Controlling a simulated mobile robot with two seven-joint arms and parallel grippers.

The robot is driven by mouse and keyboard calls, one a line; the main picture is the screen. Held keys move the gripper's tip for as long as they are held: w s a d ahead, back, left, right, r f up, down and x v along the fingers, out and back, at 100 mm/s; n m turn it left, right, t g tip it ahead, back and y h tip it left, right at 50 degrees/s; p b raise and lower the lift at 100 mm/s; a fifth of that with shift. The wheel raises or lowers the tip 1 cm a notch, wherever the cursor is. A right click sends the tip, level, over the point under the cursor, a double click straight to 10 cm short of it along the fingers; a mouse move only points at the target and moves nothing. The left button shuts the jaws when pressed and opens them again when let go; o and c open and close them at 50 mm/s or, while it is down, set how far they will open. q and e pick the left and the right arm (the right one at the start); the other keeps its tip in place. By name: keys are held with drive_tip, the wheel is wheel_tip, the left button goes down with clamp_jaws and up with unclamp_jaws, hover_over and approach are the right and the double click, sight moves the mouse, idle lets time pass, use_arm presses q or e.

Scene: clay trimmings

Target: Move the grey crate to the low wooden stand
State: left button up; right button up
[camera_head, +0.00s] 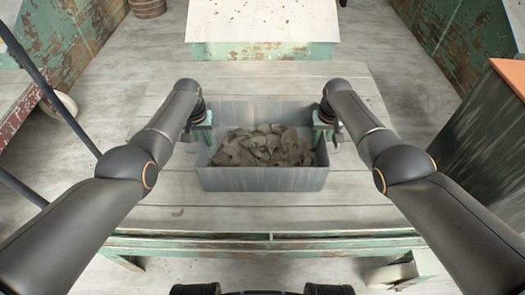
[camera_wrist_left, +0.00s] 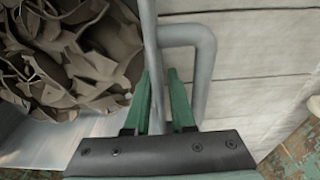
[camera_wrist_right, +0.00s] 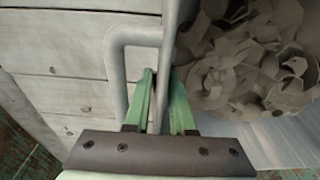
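The grey crate (camera_head: 262,179), full of brown-grey clay trimmings (camera_head: 264,146), stands on the plank table (camera_head: 345,215). A low stand with a pale wooden top (camera_head: 262,18) and a worn green front edge is beyond the table. My left gripper (camera_wrist_left: 160,72) is at the crate's left side, its fingers astride the crate's rim beside a grey loop handle (camera_wrist_left: 205,65). My right gripper (camera_wrist_right: 162,72) is likewise at the right side, by the other handle (camera_wrist_right: 115,65). The fingers stand a little apart with the rim between them; whether they press on it is unclear.
A wooden-topped dark cabinet (camera_head: 490,125) stands at the right. A worn bench (camera_head: 20,105) is at the left, and a bucket (camera_head: 147,8) is at the back left. Table boards around the crate are clear.

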use_arm(q)
clamp_jaws()
use_arm(e)
clamp_jaws()
idle(1.2)
use_arm(q)
drive_tip(key=shift+w+r, duration=0.1)
drive_tip(key=shift+r, duration=0.15)
use_arm(e)
drive_tip(key=shift+w+r, duration=0.1)
drive_tip(key=shift+r, duration=0.1)
